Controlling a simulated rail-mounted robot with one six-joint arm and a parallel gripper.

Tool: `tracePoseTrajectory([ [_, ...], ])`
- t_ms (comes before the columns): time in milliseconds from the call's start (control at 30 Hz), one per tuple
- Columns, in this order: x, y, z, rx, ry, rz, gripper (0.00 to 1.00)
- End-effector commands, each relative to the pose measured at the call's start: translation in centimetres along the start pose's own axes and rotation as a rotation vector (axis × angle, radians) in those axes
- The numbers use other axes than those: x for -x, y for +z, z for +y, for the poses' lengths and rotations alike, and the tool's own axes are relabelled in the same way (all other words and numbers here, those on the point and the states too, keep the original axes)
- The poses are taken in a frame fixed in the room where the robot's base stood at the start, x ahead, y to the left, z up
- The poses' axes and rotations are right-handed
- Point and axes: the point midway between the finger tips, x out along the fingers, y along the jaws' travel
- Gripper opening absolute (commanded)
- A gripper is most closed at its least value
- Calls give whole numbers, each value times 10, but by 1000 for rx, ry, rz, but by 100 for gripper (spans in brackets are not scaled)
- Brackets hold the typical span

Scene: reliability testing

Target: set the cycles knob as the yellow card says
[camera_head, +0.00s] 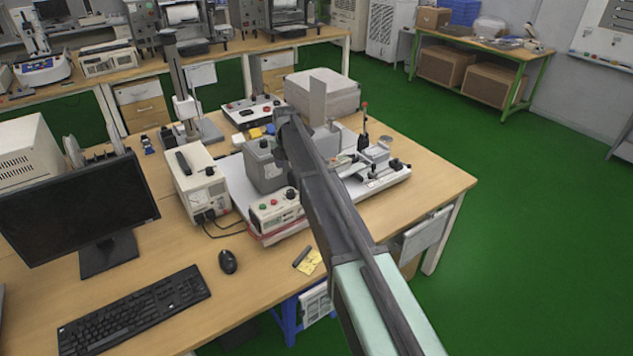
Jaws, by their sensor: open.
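The yellow card (310,263) lies flat on the wooden table near its front edge. Its writing is too small to read. A small pale control box (268,216) stands behind it, with red and green buttons and a dark knob (290,193) at its right end. I cannot read its labels or the knob's setting, so I cannot tell if this is the cycles knob. My arm reaches across the table from the lower right. My gripper (281,150) is at its dark far end, above the test rig beside a grey box, apart from the card. Its fingertips are hard to make out.
A dark pen-like item (301,256) lies by the card. A pale meter box (200,184) with cables stands left of the control box. A mouse (228,262), keyboard (135,312) and monitor (80,207) fill the left. A white-based fixture (375,185) stands right of my arm.

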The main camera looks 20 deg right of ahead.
Motion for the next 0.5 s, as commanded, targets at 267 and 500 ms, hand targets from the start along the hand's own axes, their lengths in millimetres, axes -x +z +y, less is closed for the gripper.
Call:
tracePoseTrajectory([
  [267,-19,1,-1,6,0,0,62],
  [500,-76,1,-1,5,0,0,62],
])
